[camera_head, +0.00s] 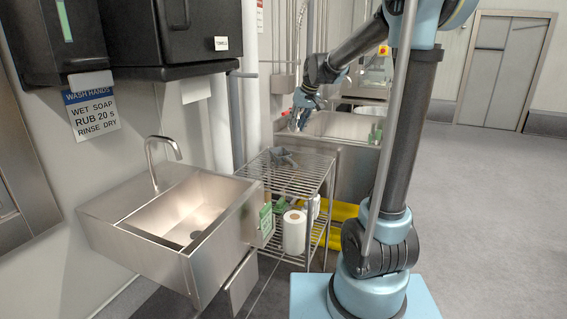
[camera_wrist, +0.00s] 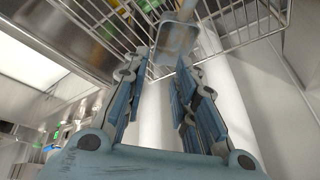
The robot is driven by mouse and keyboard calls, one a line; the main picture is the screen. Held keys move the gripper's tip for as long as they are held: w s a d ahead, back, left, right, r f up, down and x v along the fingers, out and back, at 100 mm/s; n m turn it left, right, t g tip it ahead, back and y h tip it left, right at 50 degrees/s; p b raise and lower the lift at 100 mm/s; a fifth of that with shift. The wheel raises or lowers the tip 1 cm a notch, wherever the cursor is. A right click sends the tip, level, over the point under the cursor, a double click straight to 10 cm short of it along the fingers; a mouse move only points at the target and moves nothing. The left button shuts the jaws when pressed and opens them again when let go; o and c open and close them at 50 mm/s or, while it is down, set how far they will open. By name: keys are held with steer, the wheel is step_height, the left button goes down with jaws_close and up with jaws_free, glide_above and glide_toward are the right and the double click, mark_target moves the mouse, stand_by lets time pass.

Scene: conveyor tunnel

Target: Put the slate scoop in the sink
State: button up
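The slate scoop (camera_head: 283,156) lies on the top shelf of a wire rack (camera_head: 300,178). In the wrist view the scoop (camera_wrist: 177,42) shows as a grey-blue shape on the wire shelf, beyond my fingertips. My gripper (camera_head: 299,121) is above the rack's top shelf, a little above and to the right of the scoop. In the wrist view my gripper (camera_wrist: 160,72) has its fingers apart with nothing between them. The steel sink (camera_head: 192,207) with a curved tap stands left of the rack; its visible basin is empty.
A white paper roll (camera_head: 294,232) and green items stand on the rack's lower shelf. Another steel basin (camera_head: 345,125) is behind the rack. A black towel dispenser (camera_head: 170,35) hangs above the sink. Open floor (camera_head: 490,190) lies to the right.

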glide_above(288, 154)
steer(key=s, duration=0.1)
steer(key=f, duration=0.7)
steer(key=d+f, duration=0.1)
steer(key=f, duration=0.2)
steer(key=shift+s+f, duration=0.15)
steer(key=shift+f, duration=0.05)
steer(key=shift+d+x, duration=0.15)
steer(key=shift+x, duration=1.2)
steer(key=shift+d+x, duration=0.15)
steer(key=shift+x, duration=1.15)
steer(key=shift+f, duration=0.1)
jaws_close()
